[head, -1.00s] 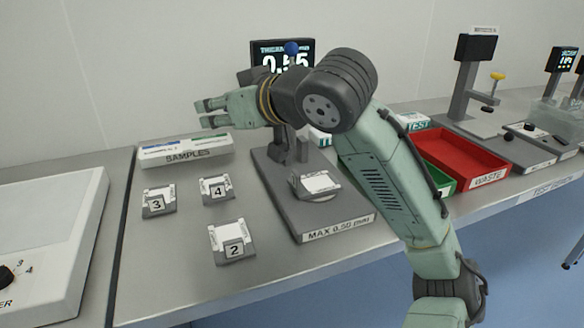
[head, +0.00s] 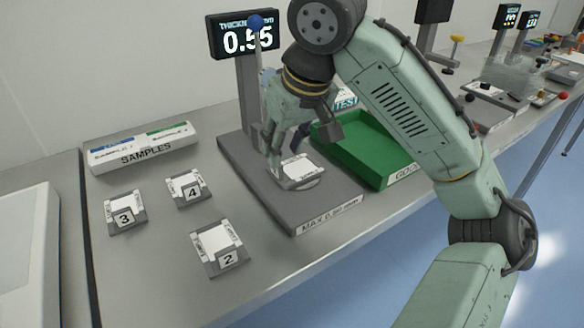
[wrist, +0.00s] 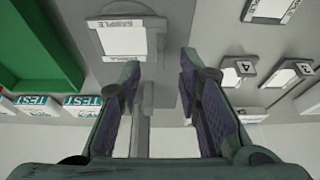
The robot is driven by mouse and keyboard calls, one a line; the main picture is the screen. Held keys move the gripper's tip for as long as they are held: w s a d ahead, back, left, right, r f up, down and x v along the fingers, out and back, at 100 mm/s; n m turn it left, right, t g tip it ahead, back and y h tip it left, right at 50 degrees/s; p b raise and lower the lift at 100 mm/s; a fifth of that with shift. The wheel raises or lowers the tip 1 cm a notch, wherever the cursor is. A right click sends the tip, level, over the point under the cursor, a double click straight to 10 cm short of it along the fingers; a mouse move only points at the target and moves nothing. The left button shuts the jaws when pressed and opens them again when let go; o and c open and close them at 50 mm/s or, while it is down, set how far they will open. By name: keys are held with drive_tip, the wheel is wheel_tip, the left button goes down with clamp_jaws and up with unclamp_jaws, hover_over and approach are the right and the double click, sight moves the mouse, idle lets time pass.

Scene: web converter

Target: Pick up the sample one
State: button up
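A white sample card in a grey holder (head: 300,169) lies on the round stage of the thickness gauge (head: 245,150). Its number is not readable, so I cannot confirm that it is sample one. It also shows at the top of the wrist view (wrist: 122,41), ahead of the fingers and left of centre. My gripper (head: 286,148) points down just above and behind this sample. In the wrist view my gripper (wrist: 160,62) is open, with nothing between its fingers. Samples 2 (head: 219,246), 3 (head: 125,211) and 4 (head: 188,188) lie on the bench to the left.
The gauge display (head: 245,37) reads 0.55 and stands on a post close behind my gripper. A green GOOD tray (head: 370,150) is right of the gauge. A SAMPLES box (head: 142,147) stands at the back left. Bare bench surrounds the numbered samples.

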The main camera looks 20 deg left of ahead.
sight(296, 163)
drive_tip(key=p+x, duration=0.1)
drive_tip(key=x, duration=0.4)
drive_tip(key=shift+w+a+f, duration=0.1)
drive_tip(key=shift+a+f, duration=0.15)
drive_tip(key=shift+c, duration=0.3)
clamp_jaws()
